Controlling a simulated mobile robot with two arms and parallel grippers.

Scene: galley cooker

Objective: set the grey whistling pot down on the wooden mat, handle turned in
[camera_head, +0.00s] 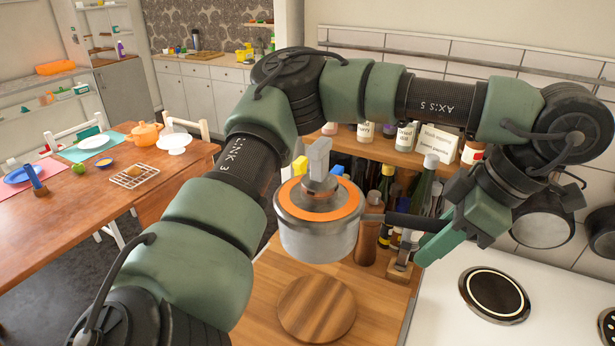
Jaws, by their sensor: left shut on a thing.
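The grey whistling pot (318,238) has a lid with an orange ring and an upright grey knob. It hangs level over the wooden counter, above and behind the round wooden mat (317,310) in the picture. Its dark handle (400,220) points right, towards the hob. My left gripper (435,230), with green fingers, is shut on that handle, to the right of the pot. The mat lies flat and bare on the counter, and the pot appears clear of it. My right gripper is not in view.
Bottles (424,188) and a brown grinder (368,240) stand on the counter close behind the pot and handle. A shelf with labelled jars (437,143) is above them. The white hob (455,290) is to the right, with pans hanging behind. A laid table (60,230) is at left.

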